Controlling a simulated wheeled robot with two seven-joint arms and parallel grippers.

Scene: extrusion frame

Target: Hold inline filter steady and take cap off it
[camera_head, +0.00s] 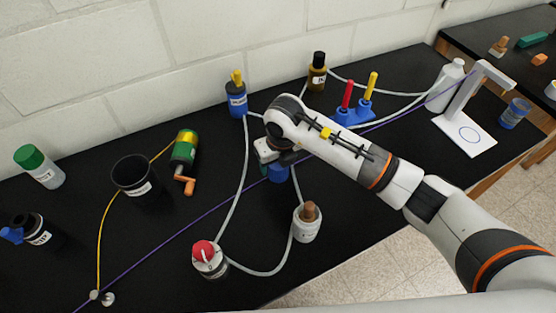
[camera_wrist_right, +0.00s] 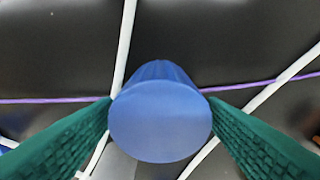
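My right gripper (camera_head: 277,165) is over the middle of the black table, with a blue ribbed cylinder (camera_head: 278,174) under it that looks like a cap. In the right wrist view the blue cylinder (camera_wrist_right: 160,120) stands between the two green fingers (camera_wrist_right: 160,105), with its flat round face toward the camera. Both fingers appear to touch its sides, so the gripper looks shut on it. The arm and cylinder hide what lies below, so I cannot tell whether it sits on the filter. I cannot make out which item is the inline filter. My left gripper is not in view.
White tubing (camera_head: 244,175) runs between a red-knobbed part (camera_head: 209,260), a white brown-topped part (camera_head: 307,225) and a blue bottle (camera_head: 237,101). A purple cord (camera_head: 165,245) crosses the table. The front left is mostly clear.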

